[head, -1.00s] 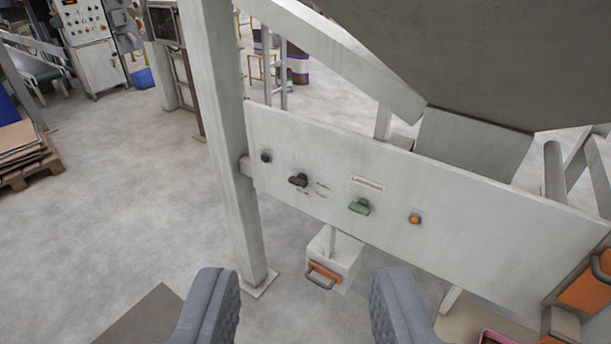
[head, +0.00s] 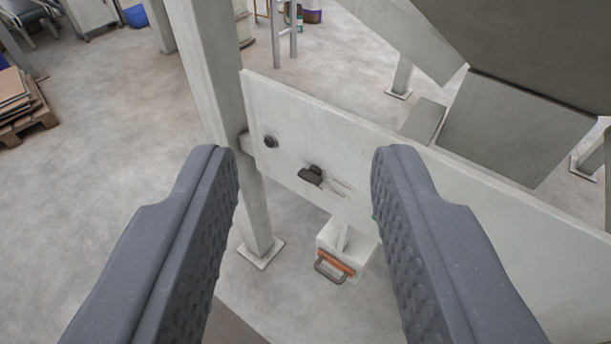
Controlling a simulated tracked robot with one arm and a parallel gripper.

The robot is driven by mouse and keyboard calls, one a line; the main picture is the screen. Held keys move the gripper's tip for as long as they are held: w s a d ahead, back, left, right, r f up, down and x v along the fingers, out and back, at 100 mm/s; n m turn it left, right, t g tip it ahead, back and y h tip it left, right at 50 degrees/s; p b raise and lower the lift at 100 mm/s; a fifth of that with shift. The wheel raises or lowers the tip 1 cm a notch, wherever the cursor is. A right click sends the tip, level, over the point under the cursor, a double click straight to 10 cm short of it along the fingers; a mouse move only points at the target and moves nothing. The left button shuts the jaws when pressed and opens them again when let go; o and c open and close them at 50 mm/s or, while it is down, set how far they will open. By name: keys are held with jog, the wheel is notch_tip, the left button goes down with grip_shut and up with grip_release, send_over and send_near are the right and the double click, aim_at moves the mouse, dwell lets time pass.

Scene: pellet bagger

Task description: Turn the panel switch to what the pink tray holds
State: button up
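The panel switch, a black knob (head: 311,175), sits on the pale upright panel (head: 290,115) with small marks to its right, too small to read. My gripper (head: 293,170) is open and empty, its two grey ribbed fingers on either side of the knob in the picture. The knob shows between the fingertips; I cannot tell how far in front of the panel they are. The right finger hides the panel parts right of the knob. The pink tray is not in view now.
A small black button (head: 270,141) is left of the knob. A pale post (head: 207,75) stands at the panel's left end. Below the panel is a white box with an orange-and-grey handle (head: 335,266). A pallet with cardboard (head: 20,105) lies far left; open floor is between.

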jog(key=o, duration=0.4)
jog(key=shift+w, duration=0.1)
jog(key=o, duration=0.5)
jog(key=shift+w+a, duration=0.2)
jog(key=shift+w, duration=0.1)
jog(key=w+a+f+m+t+p, duration=0.1)
jog(key=w+a+f, duration=0.35)
jog(key=w, duration=0.45)
jog(key=w+a+f+m+t+y, duration=0.1)
jog(key=w+a+f, duration=0.2)
jog(key=w+f, duration=0.35)
jog(key=w+a+f+m+p, duration=0.1)
jog(key=w+a+f, duration=0.25)
jog(key=w, duration=0.65)
jog(key=m+g+h+p, duration=0.1)
jog(key=m+g+h, duration=0.25)
jog(key=h, duration=0.85)
send_near(307, 181)
jog(key=shift+m+t, duration=0.35)
jog(key=x, duration=0.9)
jog(key=shift+w+d+f+b, duration=0.1)
jog(key=shift+d+f+b, duration=0.1)
jog(key=shift+b, duration=0.2)
